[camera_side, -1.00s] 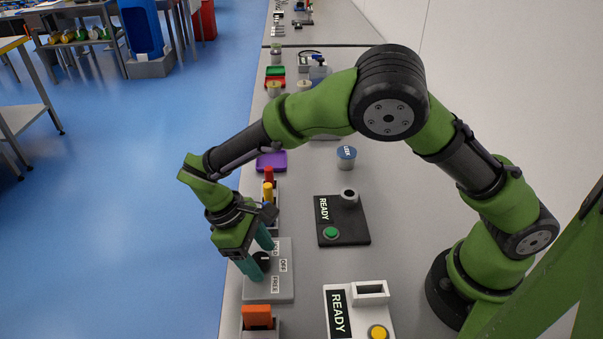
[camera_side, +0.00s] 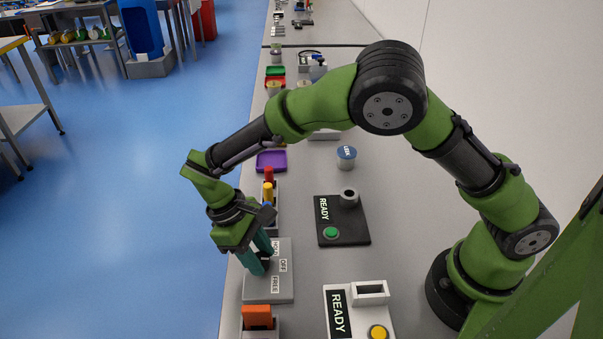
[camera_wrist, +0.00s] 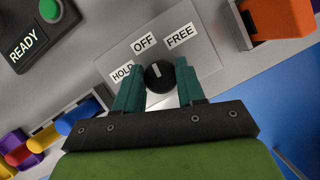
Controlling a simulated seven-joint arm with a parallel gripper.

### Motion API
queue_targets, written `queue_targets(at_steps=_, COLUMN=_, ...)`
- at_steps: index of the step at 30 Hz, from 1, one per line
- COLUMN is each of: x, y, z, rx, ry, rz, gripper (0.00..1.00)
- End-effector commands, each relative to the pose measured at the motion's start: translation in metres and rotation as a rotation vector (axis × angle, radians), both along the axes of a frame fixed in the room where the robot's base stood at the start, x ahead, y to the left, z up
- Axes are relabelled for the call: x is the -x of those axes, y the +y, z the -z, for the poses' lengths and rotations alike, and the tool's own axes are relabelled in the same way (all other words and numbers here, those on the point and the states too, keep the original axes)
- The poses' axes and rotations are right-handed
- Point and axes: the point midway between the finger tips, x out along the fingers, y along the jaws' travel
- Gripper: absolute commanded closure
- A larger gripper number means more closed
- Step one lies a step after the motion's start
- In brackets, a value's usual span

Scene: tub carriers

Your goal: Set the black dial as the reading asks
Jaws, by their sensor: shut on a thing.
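The black dial (camera_wrist: 159,76) sits on a grey plate (camera_wrist: 208,62) with the labels HOLD (camera_wrist: 122,71), OFF (camera_wrist: 143,42) and FREE (camera_wrist: 179,37). The dial's white mark points up, roughly at OFF. My gripper (camera_wrist: 160,88) has its teal fingers on either side of the dial and is shut on it. In the side view my gripper (camera_side: 262,258) comes down from above onto the plate (camera_side: 268,289), and its fingers hide most of the dial. A black unit (camera_side: 353,226) and a white unit (camera_side: 349,308) both read READY.
The black unit has a green button (camera_side: 331,232); the white one has a yellow button (camera_side: 378,332). An orange block (camera_side: 257,317) in a holder is close to the plate's near end. Red and yellow pieces (camera_side: 268,185) stand beyond it. The bench's left edge is close.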

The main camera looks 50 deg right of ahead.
Motion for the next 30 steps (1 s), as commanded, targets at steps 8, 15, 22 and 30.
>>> queue_targets(at_steps=8, x=-0.0008, y=-0.0011, z=-0.0009, rx=-0.002, ry=0.000, rz=0.230, gripper=0.91)
queue_targets(at_steps=15, x=-0.0008, y=-0.0014, z=-0.0010, rx=-0.002, ry=0.000, rz=0.445, gripper=0.91)
queue_targets(at_steps=22, x=-0.0007, y=-0.0015, z=-0.0014, rx=-0.003, ry=-0.001, rz=0.615, gripper=0.91)
queue_targets(at_steps=30, x=-0.0007, y=-0.0016, z=-0.0011, rx=-0.003, ry=-0.001, rz=0.736, gripper=0.91)
